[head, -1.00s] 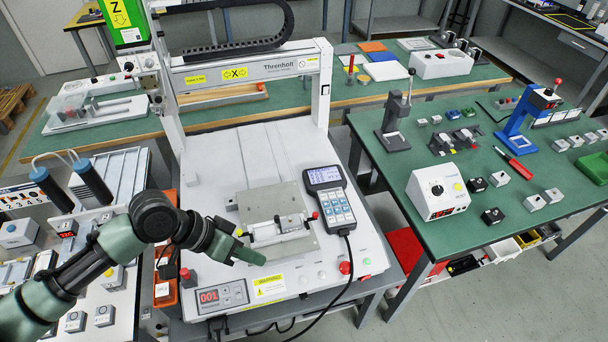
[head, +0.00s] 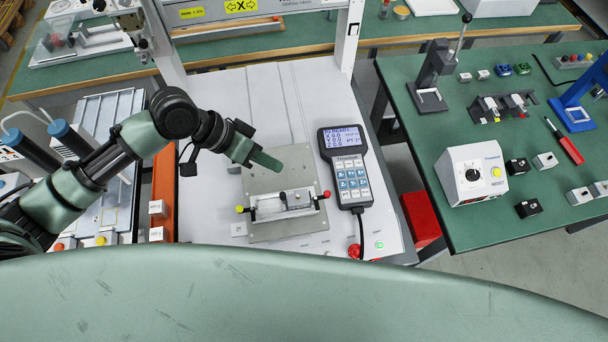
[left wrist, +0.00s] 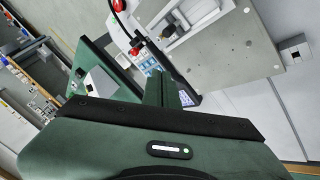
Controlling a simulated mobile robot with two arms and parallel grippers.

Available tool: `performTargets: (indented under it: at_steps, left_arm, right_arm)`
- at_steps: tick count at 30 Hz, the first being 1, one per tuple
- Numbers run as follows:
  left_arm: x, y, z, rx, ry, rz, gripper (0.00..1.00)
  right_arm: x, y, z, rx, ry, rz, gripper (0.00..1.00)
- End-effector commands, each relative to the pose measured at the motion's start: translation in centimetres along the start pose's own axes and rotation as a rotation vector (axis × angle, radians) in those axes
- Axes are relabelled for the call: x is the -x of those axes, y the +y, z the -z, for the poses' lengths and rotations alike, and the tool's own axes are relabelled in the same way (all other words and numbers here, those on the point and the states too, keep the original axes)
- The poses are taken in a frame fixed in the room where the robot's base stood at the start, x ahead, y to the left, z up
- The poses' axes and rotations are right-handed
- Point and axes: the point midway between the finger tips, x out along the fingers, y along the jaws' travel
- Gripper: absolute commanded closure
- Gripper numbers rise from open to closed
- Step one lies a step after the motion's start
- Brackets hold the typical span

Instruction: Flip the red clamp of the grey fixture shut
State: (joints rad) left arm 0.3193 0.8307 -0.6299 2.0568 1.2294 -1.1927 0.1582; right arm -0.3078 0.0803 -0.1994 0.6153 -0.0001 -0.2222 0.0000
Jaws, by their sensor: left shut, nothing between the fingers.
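The grey fixture (head: 285,205) sits on a flat grey plate (head: 272,180) on the white gantry bed. Its red clamp (head: 327,194) shows as a red knob at the right end; a yellow knob (head: 239,209) is at the left end. In the left wrist view the fixture (left wrist: 182,18) is at the top, with a red knob (left wrist: 135,50) at its lower left. My left gripper (head: 267,161) is shut and empty, above the plate and behind the fixture in the picture, apart from the red knob. My right gripper is not in view.
A handheld pendant (head: 344,170) lies close right of the fixture, its cable running forward past a red button (head: 355,251). A gantry upright (head: 347,38) stands behind. The white bed (head: 240,92) behind the plate is clear. A green table (head: 455,225) is at the right.

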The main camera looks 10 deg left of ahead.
Motion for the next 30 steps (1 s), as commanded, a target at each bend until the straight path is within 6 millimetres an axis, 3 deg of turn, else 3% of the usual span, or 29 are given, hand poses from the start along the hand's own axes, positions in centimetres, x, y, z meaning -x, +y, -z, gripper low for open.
performTargets:
  at_steps: [5, 16, 22, 30]
  left_arm:
    - [-2.1, 0.2, 0.0, 0.003, -0.001, -0.005, 1.00]
    - [-9.9, 0.2, 0.1, 0.002, -0.001, -0.004, 1.00]
    - [-11.0, 2.9, 0.0, -0.001, -0.001, -0.003, 1.00]
    - [-11.7, 3.6, 0.0, 0.000, 0.000, 0.000, 1.00]
  right_arm:
    - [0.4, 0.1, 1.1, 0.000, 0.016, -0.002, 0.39]
    - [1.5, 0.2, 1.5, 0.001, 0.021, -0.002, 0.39]
    - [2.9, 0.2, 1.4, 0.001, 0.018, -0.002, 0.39]
    - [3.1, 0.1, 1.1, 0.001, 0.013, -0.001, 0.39]
